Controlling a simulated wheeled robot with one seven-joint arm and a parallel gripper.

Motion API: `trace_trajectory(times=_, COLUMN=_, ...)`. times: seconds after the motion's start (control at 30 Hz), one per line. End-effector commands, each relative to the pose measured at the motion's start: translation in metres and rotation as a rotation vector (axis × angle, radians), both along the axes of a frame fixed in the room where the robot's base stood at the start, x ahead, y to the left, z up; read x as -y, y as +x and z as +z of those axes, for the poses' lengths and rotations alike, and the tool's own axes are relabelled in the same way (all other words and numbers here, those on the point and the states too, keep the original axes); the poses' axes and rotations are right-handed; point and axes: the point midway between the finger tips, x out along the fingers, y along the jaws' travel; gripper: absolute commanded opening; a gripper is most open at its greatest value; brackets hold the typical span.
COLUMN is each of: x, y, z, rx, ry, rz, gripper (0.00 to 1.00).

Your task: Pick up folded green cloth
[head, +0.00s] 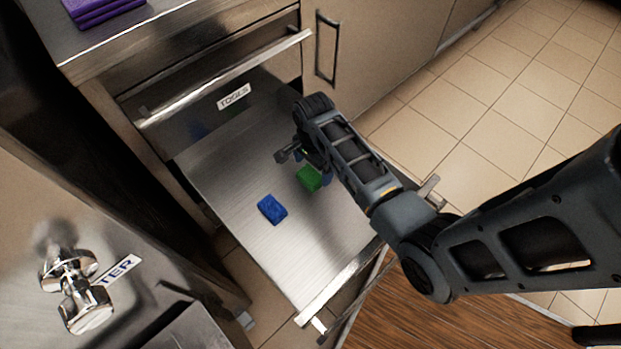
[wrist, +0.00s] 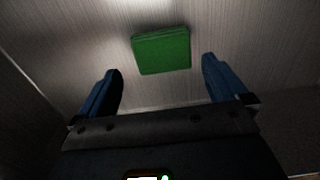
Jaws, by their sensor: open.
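The folded green cloth (head: 308,179) lies flat in the open metal drawer, near the drawer's middle and partly hidden by my arm in the head view. In the wrist view the green cloth (wrist: 161,51) lies ahead of my gripper (wrist: 160,80), centred between its two blue fingers and just beyond their tips. The fingers are spread wide, with nothing between them. In the head view my gripper (head: 304,164) hangs over the drawer right at the cloth; its fingers are mostly hidden there.
The open drawer (head: 290,262) also holds a folded blue cloth (head: 272,209) to the left of the green one. Another drawer front labelled TOOLS (head: 235,97) stands behind. Purple cloths (head: 104,10) lie on the counter. A chrome fitting (head: 72,285) is at lower left.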

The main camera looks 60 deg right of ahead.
Motion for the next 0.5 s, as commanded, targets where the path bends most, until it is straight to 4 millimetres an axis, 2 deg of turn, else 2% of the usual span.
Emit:
trace_trajectory(times=0.03, x=-0.001, y=0.002, z=-0.012, rx=-0.002, ry=0.002, rz=0.001, gripper=1.00)
trace_trajectory(times=0.2, x=-0.001, y=0.003, z=-0.032, rx=0.000, ry=0.000, rz=0.000, gripper=1.00)
trace_trajectory(times=0.5, x=-0.001, y=0.002, z=-0.037, rx=0.001, ry=-0.001, rz=0.001, gripper=1.00)
